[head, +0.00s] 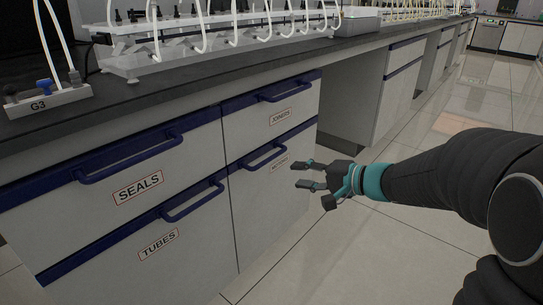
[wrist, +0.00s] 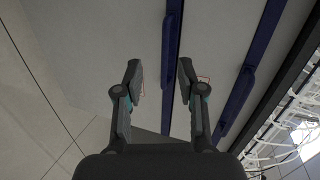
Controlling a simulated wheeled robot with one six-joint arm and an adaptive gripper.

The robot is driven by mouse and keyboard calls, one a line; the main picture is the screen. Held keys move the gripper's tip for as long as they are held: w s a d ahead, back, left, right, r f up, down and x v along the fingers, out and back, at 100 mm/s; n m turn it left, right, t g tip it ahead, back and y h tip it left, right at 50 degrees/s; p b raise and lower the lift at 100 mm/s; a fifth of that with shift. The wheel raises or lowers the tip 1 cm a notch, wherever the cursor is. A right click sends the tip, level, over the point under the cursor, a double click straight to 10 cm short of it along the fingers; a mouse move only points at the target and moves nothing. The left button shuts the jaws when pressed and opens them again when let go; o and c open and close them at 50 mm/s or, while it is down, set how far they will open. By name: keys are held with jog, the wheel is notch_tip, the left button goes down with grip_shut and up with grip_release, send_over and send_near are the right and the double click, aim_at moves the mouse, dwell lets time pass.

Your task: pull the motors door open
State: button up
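The motors door (head: 267,195) is the pale lower front on the right of the near cabinet, under the joiners drawer (head: 287,115). It looks shut. Its small label (head: 280,162) is too blurred to read surely. A blue bar handle (head: 264,157) sits at its top edge. My gripper (head: 303,174) is open and empty, to the right of this handle and apart from it in the head view. In the wrist view my gripper (wrist: 163,82) has its fingers spread, facing the cabinet front, with the door's blue top strip (wrist: 173,25) between them; the fingers partly hide the front.
The seals drawer (head: 110,190) and tubes door (head: 165,250) are to the left, with blue handles. An open knee space (head: 350,110) and clear tiled floor (head: 400,250) lie right.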

aim_at(271, 160)
jog(key=shift+m+t, duration=0.7)
jog(key=shift+t, duration=0.2)
jog(key=w+a+f, duration=0.1)
jog(key=w+a, duration=0.2)
jog(key=w, duration=0.1)
jog(key=w+a+f, duration=0.1)
jog(key=w+a, duration=0.2)
jog(key=w, duration=0.1)
jog(key=w+a+f, duration=0.1)
jog(key=w+a, duration=0.2)
jog(key=w, duration=0.1)
jog(key=shift+w+f+b, duration=0.1)
jog(key=shift+f+b, duration=0.2)
